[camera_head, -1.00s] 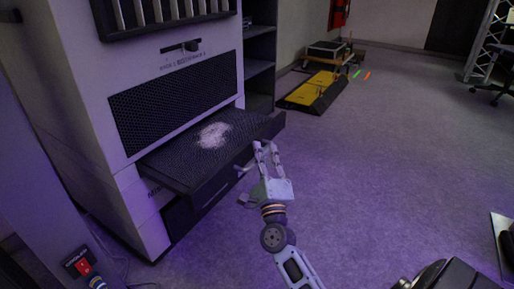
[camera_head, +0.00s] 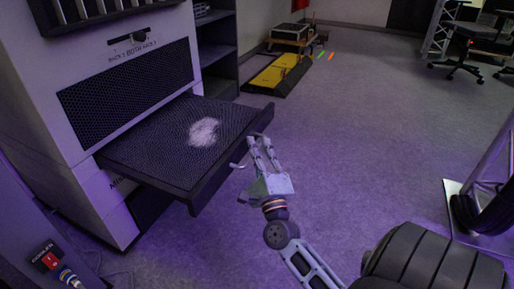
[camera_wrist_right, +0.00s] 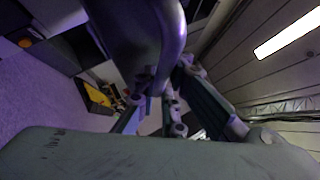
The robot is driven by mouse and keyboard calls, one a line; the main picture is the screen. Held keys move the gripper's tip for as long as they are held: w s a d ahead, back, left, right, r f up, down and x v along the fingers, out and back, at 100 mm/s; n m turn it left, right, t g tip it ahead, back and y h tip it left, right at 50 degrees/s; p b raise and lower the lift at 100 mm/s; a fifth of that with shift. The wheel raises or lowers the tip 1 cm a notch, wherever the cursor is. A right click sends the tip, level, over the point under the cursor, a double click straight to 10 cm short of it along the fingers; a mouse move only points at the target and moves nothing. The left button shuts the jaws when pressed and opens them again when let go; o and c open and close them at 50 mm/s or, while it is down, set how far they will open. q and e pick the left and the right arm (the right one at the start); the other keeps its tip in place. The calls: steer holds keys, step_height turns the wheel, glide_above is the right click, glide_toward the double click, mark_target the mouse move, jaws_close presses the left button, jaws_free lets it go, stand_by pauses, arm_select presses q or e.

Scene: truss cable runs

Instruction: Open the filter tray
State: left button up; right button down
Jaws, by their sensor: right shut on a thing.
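The filter tray (camera_head: 155,152) is a dark mesh drawer with a pale dusty patch on top. It sticks well out of the front of the white cabinet (camera_head: 85,92). My right gripper (camera_head: 258,145) is at the tray's front face, near its right end, and is shut on the tray's handle (camera_head: 238,165). In the right wrist view a smooth curved bar (camera_wrist_right: 178,45), which looks like the handle, passes close by the fingers. The exact contact is partly hidden by the fingers. My left gripper is not in view.
Open floor (camera_head: 340,125) lies in front of and right of the tray. A yellow and black ramp (camera_head: 278,76) lies farther back beside a low cart (camera_head: 290,36). A red switch box (camera_head: 47,258) is at lower left. A wheeled chair (camera_head: 462,50) stands at back right.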

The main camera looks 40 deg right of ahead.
steer(key=c, duration=2.1)
jaws_free()
steer(key=shift+a+f, duration=0.1)
steer(key=shift+f, duration=0.1)
steer(key=shift+r, duration=0.1)
steer(key=v, duration=1.2)
